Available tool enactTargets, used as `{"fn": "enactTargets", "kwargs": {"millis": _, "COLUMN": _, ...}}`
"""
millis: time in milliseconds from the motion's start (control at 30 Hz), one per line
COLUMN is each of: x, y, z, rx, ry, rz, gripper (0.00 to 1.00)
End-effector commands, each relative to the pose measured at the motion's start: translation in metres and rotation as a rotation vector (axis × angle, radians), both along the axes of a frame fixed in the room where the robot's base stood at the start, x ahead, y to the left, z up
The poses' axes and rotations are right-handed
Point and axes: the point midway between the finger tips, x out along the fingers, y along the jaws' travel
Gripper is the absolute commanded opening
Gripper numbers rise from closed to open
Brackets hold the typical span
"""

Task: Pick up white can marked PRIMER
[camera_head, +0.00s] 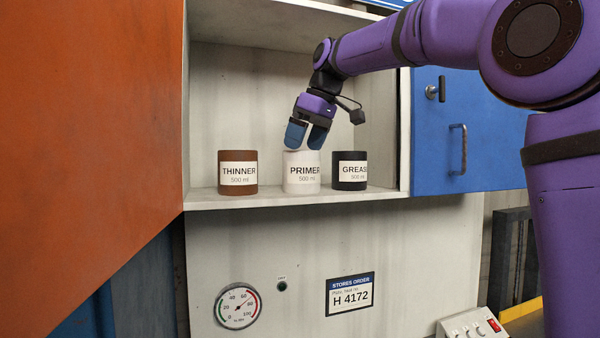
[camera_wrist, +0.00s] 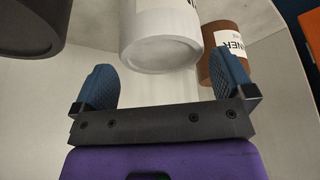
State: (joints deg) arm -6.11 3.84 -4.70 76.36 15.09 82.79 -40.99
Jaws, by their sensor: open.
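The white can marked PRIMER (camera_head: 301,178) stands upright on the cabinet shelf, between two other cans. My gripper (camera_head: 307,136) is just above it in the head view, with its blue fingers pointing down. In the wrist view the white can (camera_wrist: 160,38) shows beyond and between the two open fingertips of my gripper (camera_wrist: 160,78). The jaws are open and hold nothing. Whether a finger touches the can's top cannot be told.
A brown THINNER can (camera_head: 238,178) stands left of the white can, and a black can (camera_head: 350,173), its label partly cut off, stands close on the right. The shelf (camera_head: 270,199) has side walls. A blue door (camera_head: 440,130) is at the right, an orange panel (camera_head: 80,130) at the left.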

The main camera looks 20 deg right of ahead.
Motion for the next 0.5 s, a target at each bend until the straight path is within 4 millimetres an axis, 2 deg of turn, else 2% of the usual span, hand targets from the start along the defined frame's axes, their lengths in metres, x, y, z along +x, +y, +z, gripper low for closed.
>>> {"fn": "enactTargets", "kwargs": {"millis": 300, "x": 0.009, "y": 0.011, "z": -0.039, "rx": 0.0, "ry": 0.001, "rz": -0.001, "gripper": 1.0}}
{"fn": "enactTargets", "kwargs": {"millis": 500, "x": 0.011, "y": 0.013, "z": -0.047, "rx": 0.0, "ry": 0.0, "rz": -0.001, "gripper": 1.0}}
